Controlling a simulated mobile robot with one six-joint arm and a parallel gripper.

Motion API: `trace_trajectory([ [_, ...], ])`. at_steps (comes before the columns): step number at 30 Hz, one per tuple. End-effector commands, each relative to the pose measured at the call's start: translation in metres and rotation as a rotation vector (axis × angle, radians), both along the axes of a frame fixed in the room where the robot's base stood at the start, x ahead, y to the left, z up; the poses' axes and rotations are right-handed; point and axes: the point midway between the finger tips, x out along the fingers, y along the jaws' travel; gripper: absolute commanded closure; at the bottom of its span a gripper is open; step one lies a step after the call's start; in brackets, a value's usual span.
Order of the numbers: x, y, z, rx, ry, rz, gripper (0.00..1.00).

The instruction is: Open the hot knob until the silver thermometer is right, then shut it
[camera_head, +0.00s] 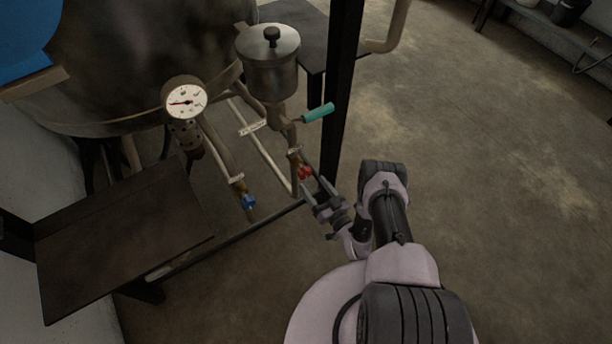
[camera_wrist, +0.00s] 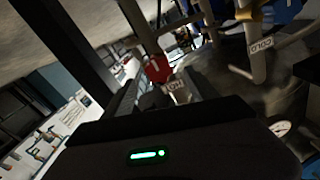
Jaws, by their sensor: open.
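The red knob (camera_head: 305,173) sits at the low end of a pipe, and it also shows in the wrist view (camera_wrist: 158,69). A small tag reading HOT (camera_wrist: 175,86) hangs by it. My gripper (camera_head: 316,190) is open just below the red knob. In the wrist view the knob appears ahead of and between the fingers (camera_wrist: 160,84); I cannot tell whether they touch it. The round thermometer (camera_head: 185,101) has a white dial and a metal rim. Its red needle points left; its numbers are too small to read. Part of a dial (camera_wrist: 282,128) shows in the wrist view.
A blue knob (camera_head: 249,202) is on the pipe to the left, and a teal lever (camera_head: 318,113) is above the red knob. A black post (camera_head: 341,90) stands close to the right. A dark shelf (camera_head: 120,240) is at left. Open floor (camera_head: 490,160) lies right.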

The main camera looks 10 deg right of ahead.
Motion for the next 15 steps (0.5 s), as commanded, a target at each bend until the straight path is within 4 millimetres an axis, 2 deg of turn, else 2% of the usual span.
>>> trace_trajectory([
  [3, 0.027, 0.010, -0.003, 0.000, -0.003, 0.003, 0.33],
  [6, 0.043, 0.014, -0.003, -0.001, -0.001, 0.001, 0.33],
  [10, 0.055, 0.018, -0.001, 0.000, 0.000, 0.000, 0.33],
  [15, 0.058, 0.019, 0.000, 0.001, 0.001, -0.001, 0.33],
])
